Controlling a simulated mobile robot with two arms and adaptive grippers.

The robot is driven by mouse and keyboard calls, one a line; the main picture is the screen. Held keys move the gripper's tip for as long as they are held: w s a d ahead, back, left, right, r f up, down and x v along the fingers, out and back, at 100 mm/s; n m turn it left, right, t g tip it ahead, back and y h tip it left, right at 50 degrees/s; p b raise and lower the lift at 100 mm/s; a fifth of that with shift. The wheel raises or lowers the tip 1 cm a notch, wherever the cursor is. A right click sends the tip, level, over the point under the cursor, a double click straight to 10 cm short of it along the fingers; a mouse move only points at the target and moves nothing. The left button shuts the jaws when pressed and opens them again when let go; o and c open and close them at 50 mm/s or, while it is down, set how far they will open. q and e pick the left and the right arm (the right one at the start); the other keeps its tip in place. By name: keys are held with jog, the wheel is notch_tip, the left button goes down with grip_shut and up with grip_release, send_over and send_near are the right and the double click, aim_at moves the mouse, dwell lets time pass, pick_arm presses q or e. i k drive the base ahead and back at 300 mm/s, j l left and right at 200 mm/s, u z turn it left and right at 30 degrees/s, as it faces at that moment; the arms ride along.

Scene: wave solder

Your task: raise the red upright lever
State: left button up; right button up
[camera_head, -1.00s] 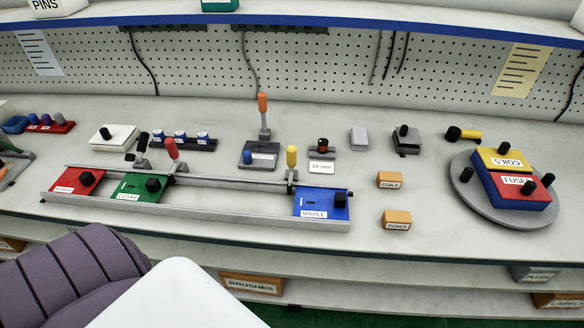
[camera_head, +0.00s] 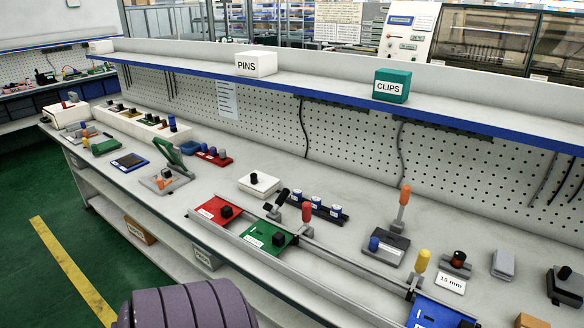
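A red-handled lever (camera_head: 306,212) stands nearly upright on the long grey rail fixture, just behind the right end of a green plate (camera_head: 266,239). A black-handled lever (camera_head: 281,198) beside it leans over. An orange-handled lever (camera_head: 404,195) stands upright on a grey base with a blue knob, farther right. A yellow-handled lever (camera_head: 422,260) stands on the rail by a blue plate (camera_head: 440,313). Neither of my grippers shows in the view, and nothing touches the red lever.
A red plate (camera_head: 218,210) lies left of the green plate. A white block with a black knob (camera_head: 259,185) and a black rack of blue-capped pieces (camera_head: 316,207) lie behind. A shelf with a PINS box (camera_head: 256,64) and a CLIPS box (camera_head: 392,86) overhangs the bench's back.

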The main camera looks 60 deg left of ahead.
aim_at(307, 206)
jog(key=u, duration=1.9)
